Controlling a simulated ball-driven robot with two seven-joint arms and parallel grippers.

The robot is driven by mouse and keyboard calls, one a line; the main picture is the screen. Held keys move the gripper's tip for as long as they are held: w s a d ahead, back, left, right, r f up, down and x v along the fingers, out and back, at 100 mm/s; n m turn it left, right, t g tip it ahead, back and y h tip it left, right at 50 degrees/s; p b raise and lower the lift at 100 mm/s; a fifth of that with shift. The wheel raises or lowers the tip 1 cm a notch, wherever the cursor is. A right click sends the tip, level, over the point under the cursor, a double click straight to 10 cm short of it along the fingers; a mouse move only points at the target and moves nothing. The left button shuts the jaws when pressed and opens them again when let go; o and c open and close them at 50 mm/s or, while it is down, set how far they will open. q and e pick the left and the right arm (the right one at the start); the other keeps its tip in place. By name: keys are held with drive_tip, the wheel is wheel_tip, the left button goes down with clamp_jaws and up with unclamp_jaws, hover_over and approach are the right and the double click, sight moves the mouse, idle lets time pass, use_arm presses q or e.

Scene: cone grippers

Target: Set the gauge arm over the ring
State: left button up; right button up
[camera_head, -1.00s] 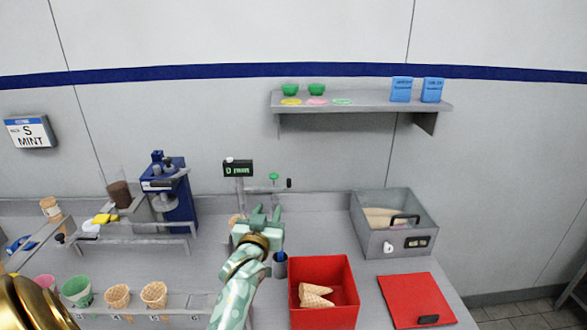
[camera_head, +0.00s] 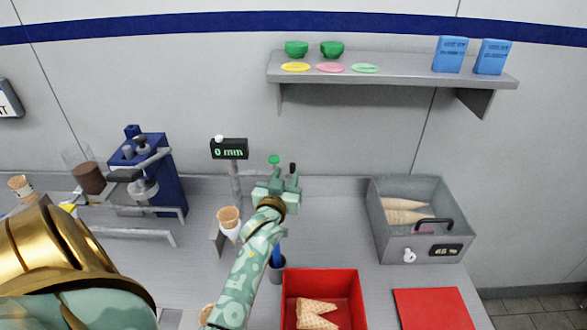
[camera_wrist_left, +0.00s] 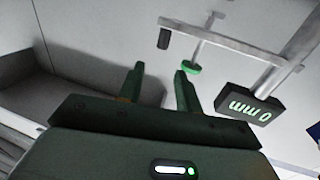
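The gauge stands at the back of the counter, with a black display (camera_head: 229,149) reading 0 mm on a grey post. Its arm has a green disc (camera_head: 273,159) and a dark handle (camera_head: 292,168). In the left wrist view the grey gauge arm (camera_wrist_left: 228,42), green disc (camera_wrist_left: 192,68) and dark handle (camera_wrist_left: 163,39) lie beyond the fingers. My left gripper (camera_head: 284,181) is open and empty just in front of the handle; its fingers (camera_wrist_left: 159,75) are apart. A cone (camera_head: 229,222) stands upright in a holder left of the gripper. I cannot make out the ring. My right gripper is out of view.
A blue cup with a pen-like item (camera_head: 277,262) stands under my forearm. A red bin (camera_head: 287,300) with cones is in front. A grey box (camera_head: 390,250) of cones is at right, and a blue press (camera_head: 165,190) at left. A shelf (camera_head: 400,83) hangs above.

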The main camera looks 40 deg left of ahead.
sight(292, 168)
use_arm(q)
drive_tip(key=w+a, duration=0.1)
drive_tip(key=w, duration=0.1)
drive_tip(key=w+a+f+b, duration=0.1)
drive_tip(key=w, duration=0.1)
drive_tip(key=w+a+f, duration=0.1)
drive_tip(key=w, duration=0.2)
drive_tip(key=shift+a, duration=0.25)
drive_tip(key=shift+s, duration=0.1)
clamp_jaws()
